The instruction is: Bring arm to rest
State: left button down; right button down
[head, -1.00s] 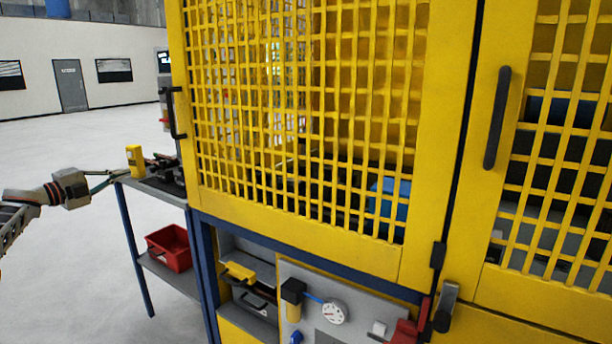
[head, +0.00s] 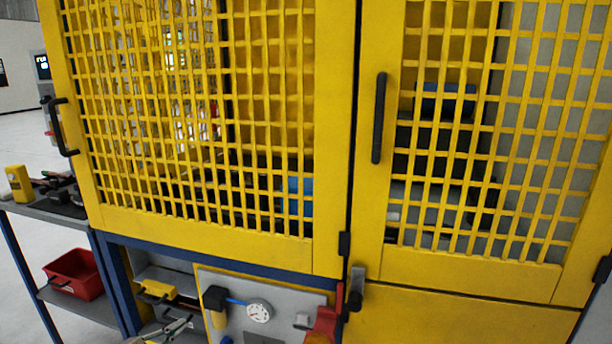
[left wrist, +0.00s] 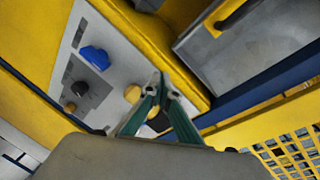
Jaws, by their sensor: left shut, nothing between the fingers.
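My left gripper (head: 180,325) shows at the bottom edge of the head view, in front of the shelves under the yellow mesh cabinet. Only its fingers and a small part behind them show there. In the left wrist view its green fingers (left wrist: 156,82) come together at the tips, with nothing between them. My right gripper is in neither view now. No copper tube can be made out.
The yellow mesh doors (head: 200,215) fill most of the head view. Below them is a grey panel with a gauge (head: 259,313). A side table (head: 45,208) with a red bin (head: 75,273) on its lower shelf stands at left.

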pick_arm(q)
jog(key=s+d+f+n+g+y+p, duration=0.1)
jog(key=s+d+f+n, duration=0.2)
jog(key=s+d, duration=0.35)
jog(key=s+d+f+n+y, duration=0.1)
jog(key=s+d+f+n, duration=0.25)
jog(key=s, duration=0.65)
jog(key=s+d+f+n+g+y+p, duration=0.1)
jog(key=s+d+f+n, duration=0.15)
jog(key=s+d, duration=0.4)
jog(key=s+n+g+y, duration=0.1)
jog(key=s+n+g, duration=0.1)
jog(key=s, duration=1.1)
jog(key=shift+f+n, duration=0.35)
jog(key=shift+n, duration=0.15)
